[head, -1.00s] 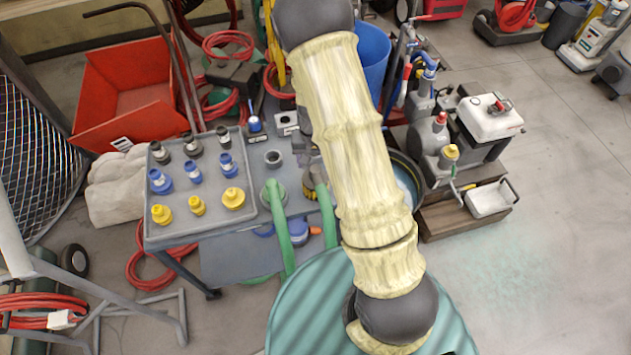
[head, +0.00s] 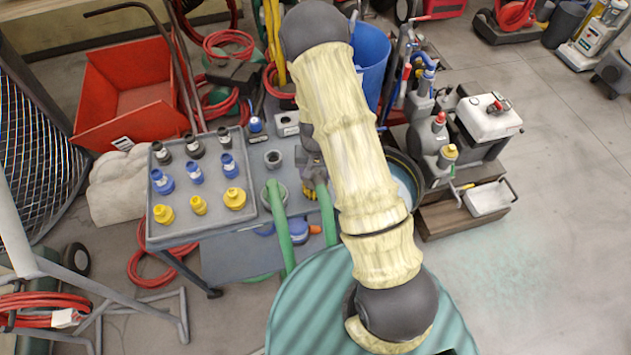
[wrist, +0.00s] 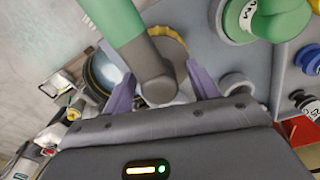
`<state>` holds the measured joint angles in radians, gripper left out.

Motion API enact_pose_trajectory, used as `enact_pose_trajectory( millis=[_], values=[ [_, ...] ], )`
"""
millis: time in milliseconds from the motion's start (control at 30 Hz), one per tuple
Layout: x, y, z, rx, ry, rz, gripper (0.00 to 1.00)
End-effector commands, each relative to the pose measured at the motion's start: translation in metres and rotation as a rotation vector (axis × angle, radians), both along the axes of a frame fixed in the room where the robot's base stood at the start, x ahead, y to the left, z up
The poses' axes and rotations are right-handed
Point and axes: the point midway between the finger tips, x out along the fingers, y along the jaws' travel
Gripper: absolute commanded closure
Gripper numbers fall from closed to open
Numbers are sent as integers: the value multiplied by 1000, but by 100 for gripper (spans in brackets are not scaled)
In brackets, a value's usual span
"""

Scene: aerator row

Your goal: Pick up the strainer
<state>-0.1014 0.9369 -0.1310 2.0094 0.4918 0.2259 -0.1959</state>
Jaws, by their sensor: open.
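My gripper (wrist: 160,70) is open in the wrist view, with a purple finger on each side of a grey rounded end piece (wrist: 158,85) on a green hose (wrist: 115,20). A yellow ribbed ring (wrist: 168,38) shows behind this piece. No part is clearly labelled as the strainer; the grey piece may be it, but I cannot tell. I cannot tell whether the fingers touch it. In the head view my arm hides most of the gripper, over the right side of the grey cart (head: 225,262), where the green hose (head: 327,212) ends near a yellow part (head: 309,190).
A tray (head: 215,217) of black, blue and yellow fittings lies left on the cart. A second green hose (head: 279,225) ends in a round socket beside the gripper. A blue bin (head: 372,60) and a pump unit (head: 432,140) stand beyond. Floor at right is open.

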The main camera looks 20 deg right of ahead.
Motion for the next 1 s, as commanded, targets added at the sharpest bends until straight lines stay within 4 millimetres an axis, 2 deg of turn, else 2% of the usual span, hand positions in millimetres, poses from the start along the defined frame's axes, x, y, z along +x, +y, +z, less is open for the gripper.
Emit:
enact_pose_trajectory(
  millis=[467,767,1000],
  values=[
    [0,0,0,0,-1,-1,41],
    [0,0,0,0,-1,-1,100],
    [0,0,1,0,-1,-1,100]
  ],
)
